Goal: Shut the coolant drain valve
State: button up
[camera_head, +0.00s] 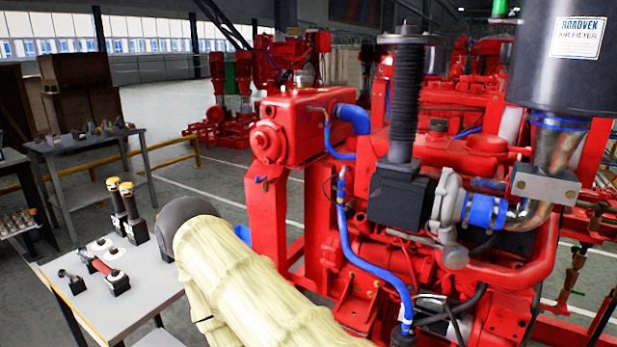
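A red diesel pumpset (440,150) fills the right half of the view. A red tank (300,125) with blue hoses sits on a red upright at its left end. A small blue lever-like part (262,181) shows on that upright, below the tank. I cannot tell whether it is the coolant drain valve or how it is set. Another blue patch (243,234) is mostly hidden behind my arm. My arm, in a cream sleeve with a dark rounded joint, crosses the lower middle. My gripper is not in view.
A light table (150,285) at lower left holds two black-and-yellow tools (125,205) and small fittings. A grey bench (85,145) stands behind it, near yellow rails (165,165). A blue hose (375,265) runs down the pumpset's front. Open floor lies behind the upright.

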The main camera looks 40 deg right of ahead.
aim_at(257, 180)
jog(key=z, duration=1.15)
jog(key=k, duration=0.65)
jog(key=u, duration=0.5)
jog(key=i, duration=1.65)
jog(key=z, duration=0.2)
